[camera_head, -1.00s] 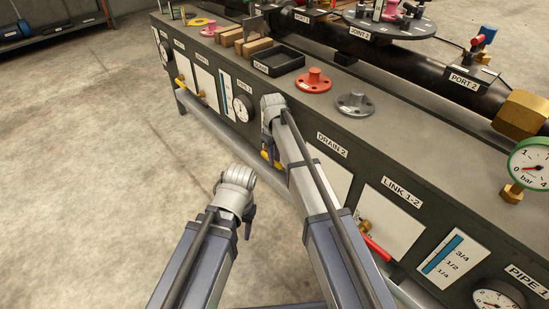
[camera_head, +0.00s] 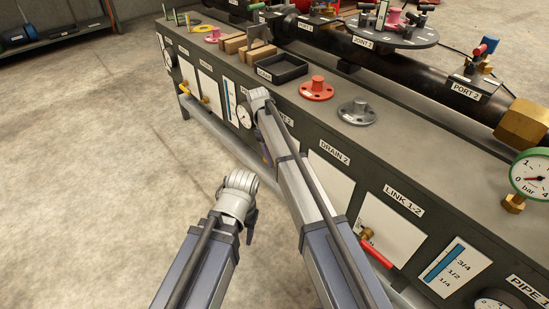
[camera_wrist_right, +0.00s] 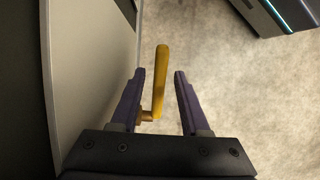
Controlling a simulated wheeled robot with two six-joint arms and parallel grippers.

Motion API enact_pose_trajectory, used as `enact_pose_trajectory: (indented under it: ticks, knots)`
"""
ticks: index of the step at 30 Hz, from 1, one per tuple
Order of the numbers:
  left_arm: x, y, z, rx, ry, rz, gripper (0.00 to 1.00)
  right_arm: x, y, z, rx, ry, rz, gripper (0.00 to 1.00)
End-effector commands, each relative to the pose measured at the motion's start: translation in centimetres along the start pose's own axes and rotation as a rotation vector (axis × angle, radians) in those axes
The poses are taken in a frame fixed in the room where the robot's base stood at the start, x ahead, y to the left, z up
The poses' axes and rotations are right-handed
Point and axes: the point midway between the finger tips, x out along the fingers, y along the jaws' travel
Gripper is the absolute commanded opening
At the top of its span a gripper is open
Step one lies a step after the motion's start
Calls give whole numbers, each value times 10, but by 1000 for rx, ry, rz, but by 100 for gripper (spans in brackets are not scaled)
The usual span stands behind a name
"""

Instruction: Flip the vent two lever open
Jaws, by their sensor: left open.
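In the right wrist view, a yellow lever (camera_wrist_right: 161,82) on a small brass stem stands out from a pale panel. It lies between the two purple fingers of my right gripper (camera_wrist_right: 160,74), which is open with gaps on both sides. A partly covered label ending in "2" (camera_head: 285,121) shows beside that arm. My left gripper (camera_head: 249,222) hangs over the floor, away from the bench, with nothing visible in it.
The DRAIN 2 panel (camera_head: 333,178) and a red-handled lever (camera_head: 376,253) below LINK 1-2 are to the right. A black tray (camera_head: 281,72), red flange (camera_head: 316,89) and grey flange (camera_head: 357,111) sit on the bench top. The floor at left is clear.

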Motion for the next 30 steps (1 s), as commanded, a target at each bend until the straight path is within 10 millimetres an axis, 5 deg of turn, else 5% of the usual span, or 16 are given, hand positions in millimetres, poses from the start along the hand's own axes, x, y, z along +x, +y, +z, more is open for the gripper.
enact_pose_trajectory:
  ticks: [14,30]
  knots:
    - [-8,-1,0,0,0,0,50,-8,0,0,0,0,0,50]
    - [-69,-8,5,-7,-3,-6,50,-74,0,1,-1,0,0,50]
